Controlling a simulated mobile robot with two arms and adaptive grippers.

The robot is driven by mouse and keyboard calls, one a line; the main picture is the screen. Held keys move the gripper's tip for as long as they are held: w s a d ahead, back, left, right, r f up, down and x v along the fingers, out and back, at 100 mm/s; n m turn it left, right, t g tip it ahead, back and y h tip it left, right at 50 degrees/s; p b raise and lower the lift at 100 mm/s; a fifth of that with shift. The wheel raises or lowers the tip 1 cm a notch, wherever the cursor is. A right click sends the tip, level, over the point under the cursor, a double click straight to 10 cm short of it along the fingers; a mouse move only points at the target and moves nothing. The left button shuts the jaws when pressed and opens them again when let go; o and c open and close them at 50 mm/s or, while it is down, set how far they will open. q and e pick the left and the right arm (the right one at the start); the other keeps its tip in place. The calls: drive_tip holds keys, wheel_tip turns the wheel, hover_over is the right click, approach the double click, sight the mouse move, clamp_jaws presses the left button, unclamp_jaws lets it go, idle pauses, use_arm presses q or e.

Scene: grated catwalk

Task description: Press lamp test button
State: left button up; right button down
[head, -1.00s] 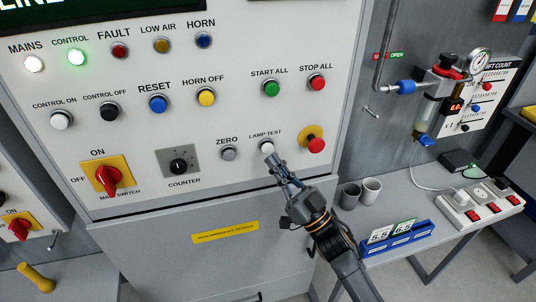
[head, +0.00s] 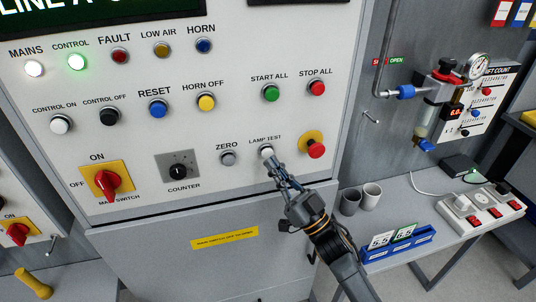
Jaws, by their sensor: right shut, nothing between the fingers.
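The white lamp test button (head: 266,151) is on the lower right of the light grey control panel (head: 200,125), under its "LAMP TEST" label. My right gripper (head: 270,162) is shut and empty. Its fingertips are right at the lower edge of the button; I cannot tell whether they touch it or whether the button is pressed in. My left gripper is not in view.
The grey zero button (head: 228,158) is to the left and the red emergency stop (head: 316,151) on its yellow plate to the right. A side table with two grey cups (head: 371,196), a blue card holder (head: 398,246) and a power strip (head: 483,210) stands at right.

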drive_tip(key=shift+w, duration=0.15)
idle(0.5)
drive_tip(key=shift+w+a, duration=0.15)
drive_tip(key=shift+w, duration=0.1)
drive_tip(key=shift+w+a+b, duration=0.25)
drive_tip(key=shift+w+b, duration=0.5)
drive_tip(key=shift+b, duration=0.05)
idle(0.9)
drive_tip(key=shift+s, duration=0.1)
drive_tip(key=shift+s+d+p, duration=0.2)
drive_tip(key=shift+s+p, duration=0.2)
drive_tip(key=shift+s, duration=0.15)
drive_tip(key=shift+s+d+p, duration=0.15)
drive_tip(key=shift+s+p, duration=0.2)
drive_tip(key=shift+s, duration=0.15)
drive_tip(key=shift+s+d+p, duration=0.25)
drive_tip(key=shift+s+p, duration=0.15)
drive_tip(key=shift+s, duration=0.4)
drive_tip(key=shift+s+d+p, duration=0.3)
drive_tip(key=shift+s+p, duration=0.15)
drive_tip(key=shift+s, duration=0.35)
drive_tip(key=shift+s+d+p, duration=0.25)
drive_tip(key=shift+s+p, duration=0.15)
drive_tip(key=shift+s, duration=0.4)
